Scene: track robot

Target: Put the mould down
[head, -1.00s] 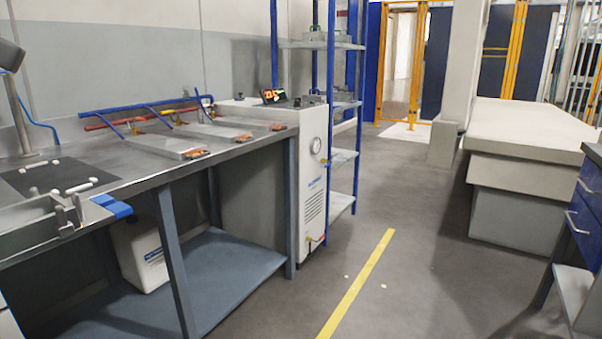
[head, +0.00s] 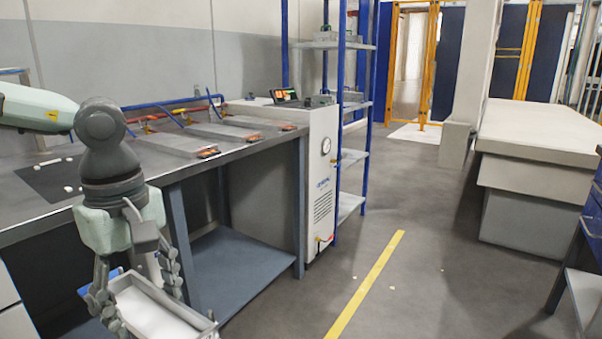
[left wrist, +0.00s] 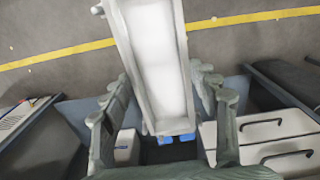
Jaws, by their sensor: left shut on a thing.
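The mould (head: 160,318) is a long, narrow grey trough with a pale white inside. My left gripper (head: 138,285) is shut on it, with its fingers along both long sides. In the head view the mould hangs in the air in front of the workbench (head: 150,160), its open side up. In the left wrist view the mould (left wrist: 156,55) runs up out of the picture between the fingers of my left gripper (left wrist: 160,95), with the floor behind it. The fingers hide parts of its sides. My right gripper is in neither view.
A black mat (head: 45,182) with small white pieces lies on the bench at left. Several flat metal plates (head: 185,143) lie farther back. A white cabinet (head: 320,180) and blue-posted shelves (head: 347,160) stand beyond. Floor with a yellow line (head: 370,280) is open at right.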

